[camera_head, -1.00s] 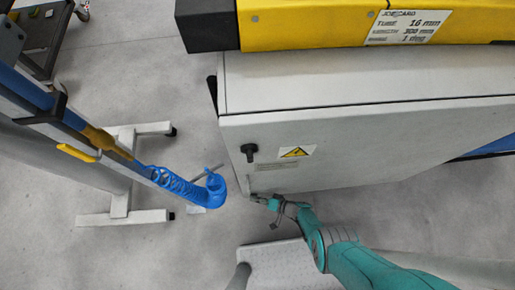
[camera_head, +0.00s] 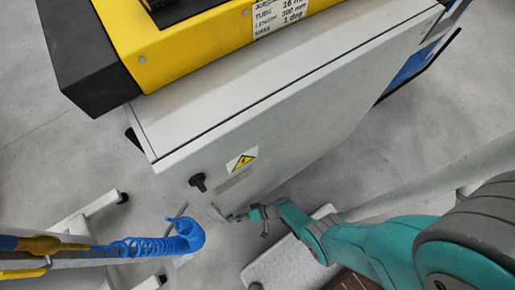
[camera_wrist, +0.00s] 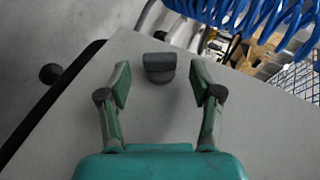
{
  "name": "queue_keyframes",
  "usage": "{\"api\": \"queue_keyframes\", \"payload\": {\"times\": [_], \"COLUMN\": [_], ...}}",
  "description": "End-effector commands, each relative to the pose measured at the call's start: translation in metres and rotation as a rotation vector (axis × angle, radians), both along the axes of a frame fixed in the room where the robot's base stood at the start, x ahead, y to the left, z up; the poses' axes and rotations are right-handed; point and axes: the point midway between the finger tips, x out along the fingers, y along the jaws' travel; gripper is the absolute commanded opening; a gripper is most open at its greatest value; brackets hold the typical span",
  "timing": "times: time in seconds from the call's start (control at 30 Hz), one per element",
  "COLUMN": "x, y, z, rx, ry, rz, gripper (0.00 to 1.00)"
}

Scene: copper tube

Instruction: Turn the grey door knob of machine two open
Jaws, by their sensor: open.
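A dark grey door knob (camera_wrist: 159,68) stands out from the pale grey cabinet door in the wrist view. It lies between and slightly beyond the fingertips of my gripper (camera_wrist: 161,84). The fingers are spread to either side with a gap to the knob, and nothing is held. In the head view my gripper (camera_head: 242,215) is low at the door of the grey cabinet (camera_head: 300,125). A black knob (camera_head: 198,182) and a yellow warning label (camera_head: 242,160) are on the door above it. The grey knob is too small to make out clearly there.
A blue coiled hose (camera_head: 150,246) hangs left of my gripper; blue coils (camera_wrist: 250,15) also cross the wrist view's upper right. A wheeled stand (camera_head: 95,210) is at left. A yellow machine body (camera_head: 190,45) tops the cabinet. A light grey step-like surface (camera_head: 285,265) lies below my arm.

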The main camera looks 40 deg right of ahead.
Motion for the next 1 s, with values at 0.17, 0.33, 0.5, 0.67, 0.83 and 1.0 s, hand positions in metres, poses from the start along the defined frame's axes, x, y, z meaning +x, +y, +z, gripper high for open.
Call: {"api": "queue_keyframes", "payload": {"times": [0.17, 0.33, 0.5, 0.67, 0.83, 1.0], "x": [-0.007, -0.014, -0.021, -0.029, -0.035, -0.04], "y": [-0.011, -0.027, -0.041, -0.054, -0.068, -0.077], "z": [0.007, 0.015, 0.024, 0.031, 0.038, 0.044], "rx": [-0.006, -0.004, -0.005, -0.006, -0.006, -0.005], "ry": [0.001, 0.0, 0.001, 0.002, 0.001, 0.002], "rz": [-0.004, -0.007, -0.005, -0.006, -0.005, -0.003], "gripper": [0.65, 0.65, 0.65, 0.65, 0.65, 0.65]}}
